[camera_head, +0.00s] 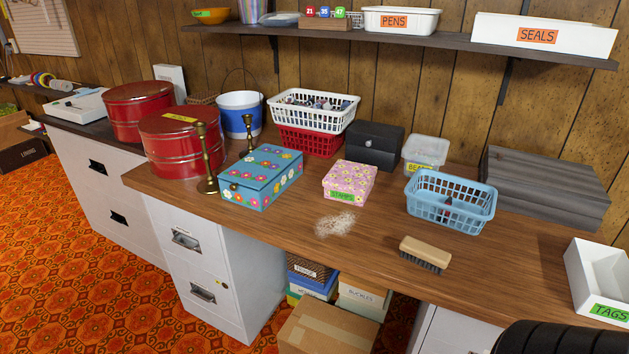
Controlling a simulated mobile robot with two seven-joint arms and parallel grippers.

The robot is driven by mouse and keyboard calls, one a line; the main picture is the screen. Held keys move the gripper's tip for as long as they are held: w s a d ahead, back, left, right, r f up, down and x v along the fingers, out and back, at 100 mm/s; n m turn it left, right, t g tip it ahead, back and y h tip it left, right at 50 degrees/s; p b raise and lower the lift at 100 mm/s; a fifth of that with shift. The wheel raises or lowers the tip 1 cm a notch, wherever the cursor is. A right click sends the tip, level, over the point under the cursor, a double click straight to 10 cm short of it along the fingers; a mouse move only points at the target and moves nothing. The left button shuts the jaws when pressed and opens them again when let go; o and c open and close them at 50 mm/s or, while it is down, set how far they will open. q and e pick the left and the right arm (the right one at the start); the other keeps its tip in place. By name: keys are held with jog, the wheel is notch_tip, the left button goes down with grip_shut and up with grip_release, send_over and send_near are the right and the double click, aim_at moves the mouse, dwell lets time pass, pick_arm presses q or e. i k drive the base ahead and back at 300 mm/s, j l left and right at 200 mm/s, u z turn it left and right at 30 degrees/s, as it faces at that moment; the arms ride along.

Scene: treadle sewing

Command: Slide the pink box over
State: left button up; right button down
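The pink box (349,181) is a small flowered box with a green label reading STAMPS on its front. It sits flat on the wooden desk top (290,229), near the middle. A blue flowered box (262,176) stands to its left, with a gap between them. A light blue basket (451,203) stands to its right, also apart from it. A pale tangle of fluff (335,224) lies on the desk just in front of the pink box. No fingers of my left or right gripper are in view.
A wooden brush (425,252) lies near the front edge. Behind the pink box are a black box (374,146) and a clear tub (425,153). Brass candlesticks (206,166) and red tins (181,143) stand left. A white TAGS tray (597,279) is at right.

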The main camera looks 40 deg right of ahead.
aim_at(347, 182)
jog(key=i+j+z, duration=0.15)
jog(key=i+z, duration=0.2)
jog(key=i+j+z, duration=0.35)
jog(key=i+l, duration=0.1)
